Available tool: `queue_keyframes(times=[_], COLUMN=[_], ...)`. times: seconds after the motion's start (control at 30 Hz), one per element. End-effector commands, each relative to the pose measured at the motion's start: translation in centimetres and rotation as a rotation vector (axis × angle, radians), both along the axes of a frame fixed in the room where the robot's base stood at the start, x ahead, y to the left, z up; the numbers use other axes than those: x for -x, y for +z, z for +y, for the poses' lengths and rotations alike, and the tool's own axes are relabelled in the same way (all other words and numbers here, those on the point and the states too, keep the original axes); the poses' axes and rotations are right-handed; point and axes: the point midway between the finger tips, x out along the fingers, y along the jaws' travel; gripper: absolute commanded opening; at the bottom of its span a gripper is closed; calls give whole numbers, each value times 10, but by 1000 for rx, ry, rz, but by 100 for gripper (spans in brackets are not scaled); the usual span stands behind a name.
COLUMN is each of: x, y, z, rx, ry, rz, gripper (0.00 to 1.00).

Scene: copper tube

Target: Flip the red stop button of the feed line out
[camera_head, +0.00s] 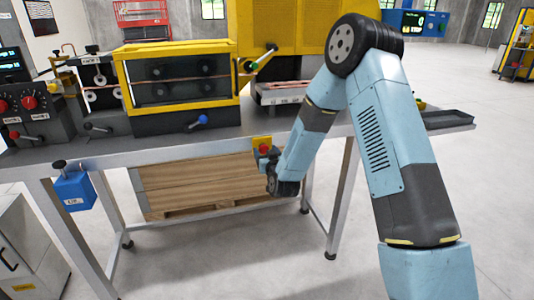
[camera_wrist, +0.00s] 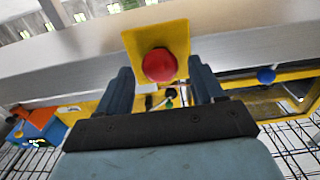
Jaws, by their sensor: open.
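The red stop button (camera_head: 264,149) sits on a yellow plate (camera_head: 262,141) at the front edge of the bench. In the wrist view the round red button (camera_wrist: 160,65) shows in front of the yellow plate (camera_wrist: 158,37). My gripper (camera_head: 268,160) is just in front of the button in the head view. In the wrist view my gripper (camera_wrist: 161,84) is open, with one dark finger on each side of the button. I cannot tell whether either finger touches it. The underside of the button is partly out of sight.
The metal bench (camera_head: 120,152) carries a yellow-framed machine (camera_head: 180,85) with a blue-knobbed lever (camera_head: 203,119). A control box with red knobs (camera_head: 28,105) stands at the left. A blue box (camera_head: 75,191) hangs at the front left. Wooden boards (camera_head: 200,185) lie below the bench.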

Motion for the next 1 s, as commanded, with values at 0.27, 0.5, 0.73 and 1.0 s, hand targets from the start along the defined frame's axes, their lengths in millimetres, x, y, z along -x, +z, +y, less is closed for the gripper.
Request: queue_keyframes(times=[0.27,0.5,0.73,1.0], x=[-3,-3,-3,-4], y=[0,0,0,0], z=[1,1,0,0], rx=[0,0,0,0], ry=[0,0,-1,-1], rz=[0,0,0,0], gripper=[67,52,30,4])
